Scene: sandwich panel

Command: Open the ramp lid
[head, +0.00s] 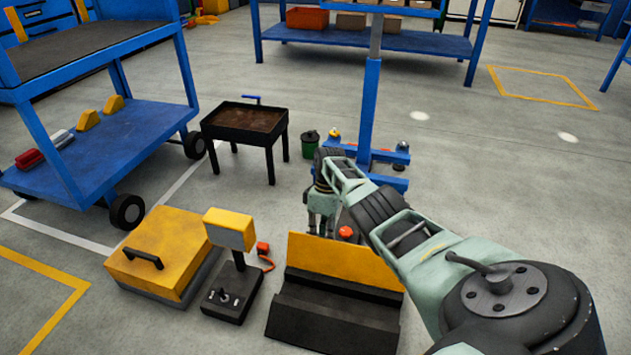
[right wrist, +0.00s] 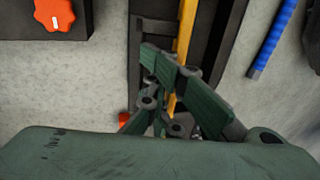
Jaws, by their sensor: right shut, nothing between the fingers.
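A black ramp-like unit (head: 335,315) stands on the floor at the bottom centre of the head view. A yellow panel (head: 345,261) stands tilted up along its back edge; I take it for the ramp lid. My right gripper (head: 321,224) points down just behind the panel's top edge, which hides its fingertips. It is shut and empty. In the right wrist view the yellow panel (right wrist: 186,30) shows as a narrow strip in a black frame, with the dark green fingers close over it. I cannot tell whether they touch. My left gripper is not in view.
A yellow box (head: 165,245) with a black handle and a joystick stand (head: 231,290) with a yellow head stand left of the ramp. A red knob (head: 346,232) is beside my right gripper. A black tray table (head: 243,122) stands behind. Floor at right is clear.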

